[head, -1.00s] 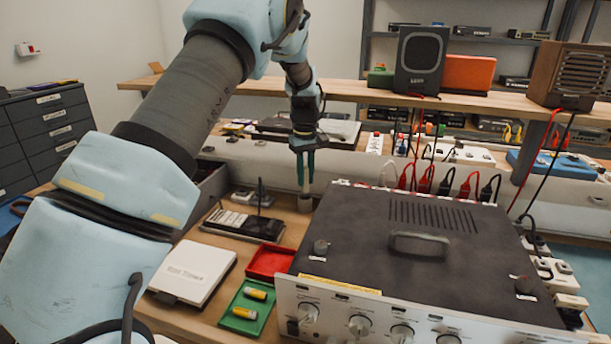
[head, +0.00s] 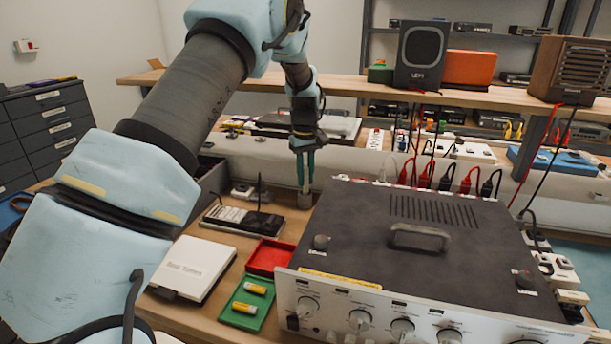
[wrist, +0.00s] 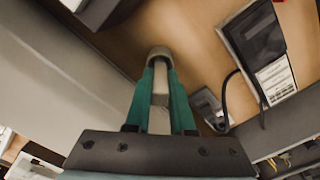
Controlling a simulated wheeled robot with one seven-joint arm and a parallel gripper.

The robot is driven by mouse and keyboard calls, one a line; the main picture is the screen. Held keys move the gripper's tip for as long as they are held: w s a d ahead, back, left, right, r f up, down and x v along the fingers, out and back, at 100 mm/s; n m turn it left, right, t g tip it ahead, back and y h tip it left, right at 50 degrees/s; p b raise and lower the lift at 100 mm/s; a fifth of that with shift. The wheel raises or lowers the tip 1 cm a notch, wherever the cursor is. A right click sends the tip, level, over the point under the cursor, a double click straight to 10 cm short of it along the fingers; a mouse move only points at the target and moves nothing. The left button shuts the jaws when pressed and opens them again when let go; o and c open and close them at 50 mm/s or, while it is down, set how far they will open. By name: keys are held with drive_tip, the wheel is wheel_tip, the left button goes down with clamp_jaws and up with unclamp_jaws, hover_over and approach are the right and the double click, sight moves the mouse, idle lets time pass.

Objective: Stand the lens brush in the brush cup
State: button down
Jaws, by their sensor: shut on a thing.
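My gripper (head: 305,184) has green fingers and points down behind the amplifier's back left corner. It is shut on the lens brush (wrist: 160,82), a pale, slim piece between the fingers in the wrist view. The brush cup (head: 305,201) is a small grey cup on the bench directly below the fingers. In the wrist view, the cup's rim (wrist: 159,52) shows at the fingertips, with the brush's far end at its mouth. The fingers hide much of the brush, and I cannot tell how deep its end is inside the cup.
The large amplifier (head: 420,240) stands close on the right. A red tray (head: 270,257), a green tray (head: 247,303) with yellow cylinders and a white box (head: 193,268) are nearer. A grey trunking (head: 350,160) runs behind.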

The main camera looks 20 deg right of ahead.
drive_tip(key=shift+f, duration=0.4)
idle(0.3)
drive_tip(key=c, duration=0.7)
unclamp_jaws()
wheel_tip(320, 180, up, 11)
drive_tip(key=b, duration=0.2)
drive_tip(key=shift+b, duration=0.35)
wheel_tip(320, 180, up, 7)
drive_tip(key=p, duration=0.6)
drive_tip(key=shift+p, duration=0.3)
